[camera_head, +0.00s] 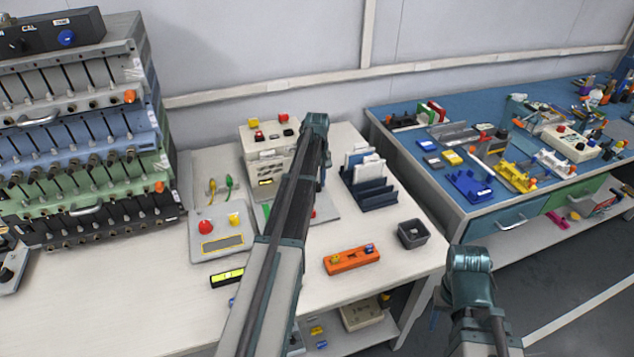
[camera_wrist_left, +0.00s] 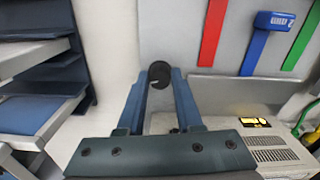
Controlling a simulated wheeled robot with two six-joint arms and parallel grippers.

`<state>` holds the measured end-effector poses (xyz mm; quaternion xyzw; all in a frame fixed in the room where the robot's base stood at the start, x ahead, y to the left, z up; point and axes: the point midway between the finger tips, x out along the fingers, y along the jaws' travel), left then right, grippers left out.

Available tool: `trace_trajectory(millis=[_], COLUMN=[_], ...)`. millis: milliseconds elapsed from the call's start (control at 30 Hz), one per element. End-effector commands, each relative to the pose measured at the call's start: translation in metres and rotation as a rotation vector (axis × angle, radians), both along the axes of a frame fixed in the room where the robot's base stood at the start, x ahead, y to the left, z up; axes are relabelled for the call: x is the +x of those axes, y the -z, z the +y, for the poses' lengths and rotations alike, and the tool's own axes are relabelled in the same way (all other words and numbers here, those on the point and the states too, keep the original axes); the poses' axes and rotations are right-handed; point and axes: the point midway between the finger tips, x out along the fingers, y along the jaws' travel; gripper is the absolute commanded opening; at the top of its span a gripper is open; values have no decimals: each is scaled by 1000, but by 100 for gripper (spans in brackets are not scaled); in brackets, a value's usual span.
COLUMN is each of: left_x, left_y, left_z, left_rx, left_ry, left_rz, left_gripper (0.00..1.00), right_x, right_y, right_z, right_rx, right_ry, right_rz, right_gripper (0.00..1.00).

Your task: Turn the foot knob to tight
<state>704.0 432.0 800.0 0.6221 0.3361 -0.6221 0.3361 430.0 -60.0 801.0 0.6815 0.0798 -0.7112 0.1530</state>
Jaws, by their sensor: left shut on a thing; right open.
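In the left wrist view a small round black knob (camera_wrist_left: 159,73) with a pale pointer mark sits between the fingertips of my left gripper (camera_wrist_left: 160,80). The gripper is shut on the knob, which stands by a pale grey plate (camera_wrist_left: 185,35). In the head view my left arm reaches over the bench to a machine (camera_head: 262,150) with red and black buttons; my left gripper (camera_head: 321,180) is mostly hidden by the arm, and the knob is hidden there. My right gripper (camera_head: 440,302), at the lower right, shows only partly; it is open, away from the knob.
A dark blue rack (camera_head: 368,190) with pale pouches stands right of the machine. A black bin (camera_head: 412,234) and an orange block (camera_head: 351,260) lie in front. A panel (camera_head: 222,247) with red and yellow buttons lies left.

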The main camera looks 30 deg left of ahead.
Motion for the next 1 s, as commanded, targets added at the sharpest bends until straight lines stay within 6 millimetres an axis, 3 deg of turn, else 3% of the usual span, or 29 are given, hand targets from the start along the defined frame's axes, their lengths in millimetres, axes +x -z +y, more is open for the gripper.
trace_trajectory(millis=[1000], left_x=[0], left_y=[0], left_z=[0], left_rx=[0], left_ry=[963], left_rz=[0], left_gripper=[0], right_x=[0], right_y=[0], right_z=[0], right_rx=[0], right_ry=[0], right_rz=[0], right_gripper=[50])
